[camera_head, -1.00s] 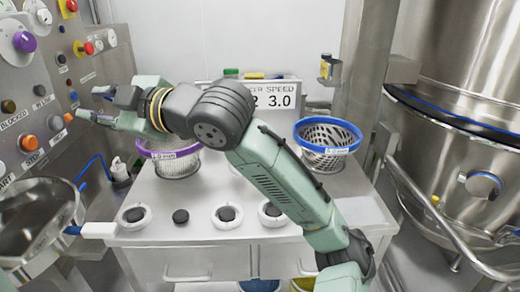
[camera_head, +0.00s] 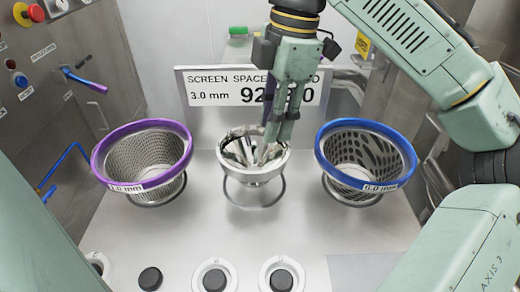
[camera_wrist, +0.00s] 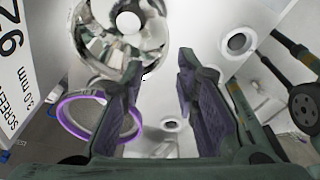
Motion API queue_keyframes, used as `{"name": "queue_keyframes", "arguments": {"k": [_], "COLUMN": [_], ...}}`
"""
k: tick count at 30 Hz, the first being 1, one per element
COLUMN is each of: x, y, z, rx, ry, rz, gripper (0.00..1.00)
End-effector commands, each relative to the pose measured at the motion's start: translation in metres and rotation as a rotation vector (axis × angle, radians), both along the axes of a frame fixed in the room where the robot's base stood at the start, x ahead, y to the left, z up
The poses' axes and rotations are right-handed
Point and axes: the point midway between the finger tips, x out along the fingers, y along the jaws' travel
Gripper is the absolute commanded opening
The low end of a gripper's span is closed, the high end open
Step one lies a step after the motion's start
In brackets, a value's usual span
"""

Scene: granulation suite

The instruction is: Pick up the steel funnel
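The shiny steel funnel (camera_head: 252,178) sits upright in a wire ring at the middle of the counter, between two baskets. In the wrist view the funnel (camera_wrist: 90,50) shows at the upper left, with its bright round mouth and a central opening. My gripper (camera_head: 275,140) points down at the funnel's right side. In the wrist view the gripper (camera_wrist: 160,68) has its two dark finger pads apart with nothing held between them. The left fingertip overlaps the funnel's rim. I cannot tell whether it touches.
A purple-rimmed mesh basket (camera_head: 150,183) stands left of the funnel, and a blue-rimmed perforated basket (camera_head: 366,183) stands right. A sign (camera_head: 230,98) stands close behind. Round black-centred fittings (camera_head: 214,279) line the counter front. A control panel (camera_head: 45,80) is at the left.

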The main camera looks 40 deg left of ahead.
Motion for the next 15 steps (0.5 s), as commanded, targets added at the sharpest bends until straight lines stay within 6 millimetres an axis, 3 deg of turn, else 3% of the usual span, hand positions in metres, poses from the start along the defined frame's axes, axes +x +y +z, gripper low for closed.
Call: {"name": "queue_keyframes", "arguments": {"k": [9, 15], "x": [-0.005, -0.007], "y": [-0.002, 0.000], "z": [-0.041, -0.056], "rx": [-0.016, -0.015], "ry": [0.007, 0.004], "rz": [0.005, 0.003], "gripper": [0.28, 0.28]}}
